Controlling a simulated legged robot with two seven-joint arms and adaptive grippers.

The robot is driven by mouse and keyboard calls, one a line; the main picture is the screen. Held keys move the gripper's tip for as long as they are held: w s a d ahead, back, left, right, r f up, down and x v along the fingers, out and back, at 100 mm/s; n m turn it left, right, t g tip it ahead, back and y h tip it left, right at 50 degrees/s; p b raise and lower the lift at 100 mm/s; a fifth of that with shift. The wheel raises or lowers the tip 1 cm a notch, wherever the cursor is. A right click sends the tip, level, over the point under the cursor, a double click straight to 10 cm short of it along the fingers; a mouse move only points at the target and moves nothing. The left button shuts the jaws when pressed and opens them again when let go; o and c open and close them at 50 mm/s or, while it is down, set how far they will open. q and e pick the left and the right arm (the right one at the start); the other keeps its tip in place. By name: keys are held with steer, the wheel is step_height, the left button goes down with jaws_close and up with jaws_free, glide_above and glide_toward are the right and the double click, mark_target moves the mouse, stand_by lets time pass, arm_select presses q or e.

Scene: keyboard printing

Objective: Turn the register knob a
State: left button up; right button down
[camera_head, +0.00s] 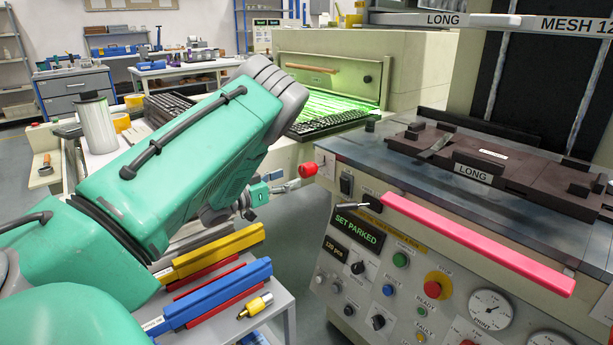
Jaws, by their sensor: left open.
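The cream printing machine (330,240) stands at the right, with a front panel of several knobs and buttons. No label reading register knob a can be read. Black knobs show on the panel, one at upper left (358,267) and one lower (378,321). A red knob-like part (308,170) sits at the machine's left edge. My left gripper (292,184) is open and empty, just left of and below this red part; contact cannot be told. My large teal left arm hides much of the middle. My right gripper is not in view.
A pink bar (475,243) juts along the machine's front. A dark LONG fixture (495,165) lies on its top. A cart with yellow (215,250) and blue (215,293) bars stands below my arm. A green-lit unit (335,85) with keyboards is behind.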

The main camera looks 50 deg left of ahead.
mark_target(302, 173)
arm_select(q)
steer(key=w, duration=0.2)
steer(key=w+b, duration=0.1)
steer(key=w, duration=0.4)
steer(key=shift+w+d, duration=0.1)
steer(key=shift+d, duration=0.2)
steer(key=c, duration=1.2)
